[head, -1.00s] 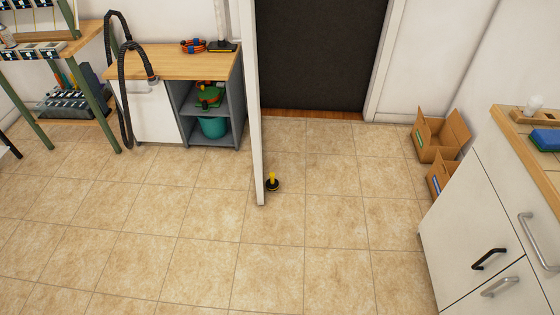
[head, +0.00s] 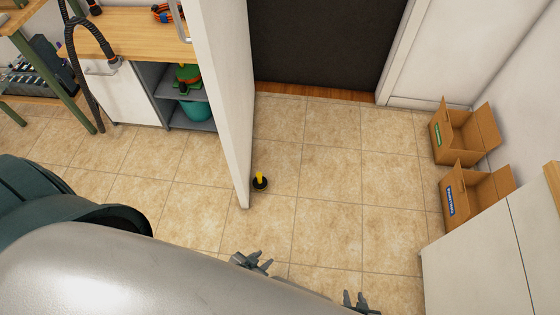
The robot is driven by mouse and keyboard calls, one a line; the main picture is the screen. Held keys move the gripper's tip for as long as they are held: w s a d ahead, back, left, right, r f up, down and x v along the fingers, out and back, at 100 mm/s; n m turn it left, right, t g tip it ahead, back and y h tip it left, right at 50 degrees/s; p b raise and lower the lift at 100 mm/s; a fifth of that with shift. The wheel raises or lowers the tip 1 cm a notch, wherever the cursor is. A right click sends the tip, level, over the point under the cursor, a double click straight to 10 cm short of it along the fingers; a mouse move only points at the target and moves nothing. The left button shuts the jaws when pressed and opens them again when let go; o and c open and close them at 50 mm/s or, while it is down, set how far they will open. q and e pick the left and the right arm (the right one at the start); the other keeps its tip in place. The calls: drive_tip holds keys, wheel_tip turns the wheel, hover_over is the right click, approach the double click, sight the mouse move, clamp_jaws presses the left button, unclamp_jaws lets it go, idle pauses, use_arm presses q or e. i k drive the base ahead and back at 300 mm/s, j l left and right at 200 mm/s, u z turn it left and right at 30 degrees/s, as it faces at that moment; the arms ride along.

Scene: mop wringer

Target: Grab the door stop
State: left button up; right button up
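The door stop (head: 260,182) is a small yellow post on a round black base. It stands upright on the tiled floor, just right of the free edge of the open white door (head: 228,110). My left gripper (head: 254,260) shows at the lower middle, nearer to me than the door stop and apart from it. Its dark fingers look spread and empty. My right gripper (head: 356,298) is at the bottom edge, further right, partly cut off. Its fingers look apart with nothing between them. My large silver arm covers the lower left.
A wooden-topped workbench (head: 130,33) with a black hose stands at left behind the door. Cardboard boxes (head: 470,200) sit along the right wall by a white cabinet (head: 480,262). The tiles right of the door stop are clear up to the dark doorway (head: 320,45).

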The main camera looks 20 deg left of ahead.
sight(260, 183)
drive_tip(key=i+j+z, duration=0.2)
drive_tip(key=i, duration=1.3)
drive_tip(key=i+z, duration=0.15)
drive_tip(key=i, duration=1.75)
drive_tip(key=l+u, duration=0.1)
drive_tip(key=u, duration=3.85)
